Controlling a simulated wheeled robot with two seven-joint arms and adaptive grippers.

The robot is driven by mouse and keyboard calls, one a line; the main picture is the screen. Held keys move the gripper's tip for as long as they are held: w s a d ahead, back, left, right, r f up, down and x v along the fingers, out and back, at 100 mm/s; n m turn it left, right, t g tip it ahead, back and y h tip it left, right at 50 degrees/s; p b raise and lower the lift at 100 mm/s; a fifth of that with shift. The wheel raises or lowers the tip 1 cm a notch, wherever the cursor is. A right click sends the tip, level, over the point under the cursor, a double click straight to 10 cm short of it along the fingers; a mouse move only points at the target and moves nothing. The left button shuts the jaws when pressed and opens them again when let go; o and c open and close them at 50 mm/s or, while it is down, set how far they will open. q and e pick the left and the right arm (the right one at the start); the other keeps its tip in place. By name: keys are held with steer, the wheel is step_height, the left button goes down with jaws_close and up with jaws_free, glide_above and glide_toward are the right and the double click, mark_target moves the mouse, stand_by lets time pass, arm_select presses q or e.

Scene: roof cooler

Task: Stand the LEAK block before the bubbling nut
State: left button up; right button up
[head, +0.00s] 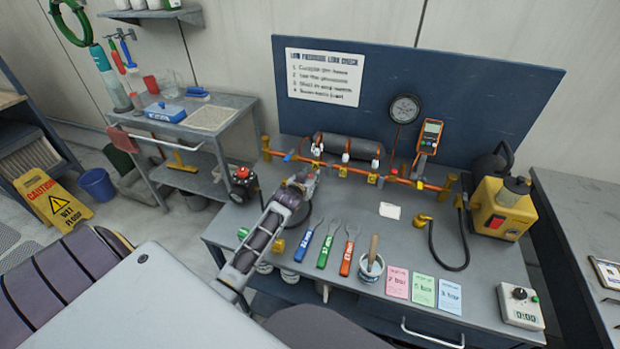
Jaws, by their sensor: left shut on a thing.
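My left gripper (304,178) is at the left part of the orange pipe run (345,171) on the workbench, near its front side. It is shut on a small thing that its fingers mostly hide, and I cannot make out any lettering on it. Several fittings sit along the pipe, below a dark cylinder (347,147). I cannot tell which nut is bubbling. No block with readable LEAK lettering shows. A small white piece (389,210) lies on the bench right of the gripper. My right gripper is not in view.
Three wrenches with blue (304,245), green (326,250) and red (347,258) handles lie in front. A pot with a brush (371,266), coloured cards (422,291), a digital box (520,306) and a yellow pump (498,208) stand right. A gauge (405,109) rises behind.

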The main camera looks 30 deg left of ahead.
mark_target(317, 152)
arm_select(q)
steer(key=shift+s+d+f, duration=0.1)
steer(key=shift+s+f, duration=0.05)
steer(key=shift+f, duration=0.3)
steer(key=shift+s+d+f, duration=0.1)
steer(key=shift+s+f, duration=0.05)
steer(key=shift+f, duration=0.25)
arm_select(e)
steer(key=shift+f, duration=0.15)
arm_select(q)
steer(key=o, duration=1.1)
steer(key=shift+d, duration=0.1)
steer(key=shift+w+r, duration=0.15)
steer(key=shift+r, duration=0.3)
steer(key=shift+w+r+p, duration=0.1)
steer(key=shift+r+p, duration=0.9)
steer(key=shift+r, duration=0.35)
steer(key=shift+a+r+p, duration=0.15)
steer(key=shift+r+p, duration=1.35)
steer(key=shift+p, duration=0.05)
steer(key=shift+a+r+p, duration=0.15)
steer(key=shift+r+p, duration=1.35)
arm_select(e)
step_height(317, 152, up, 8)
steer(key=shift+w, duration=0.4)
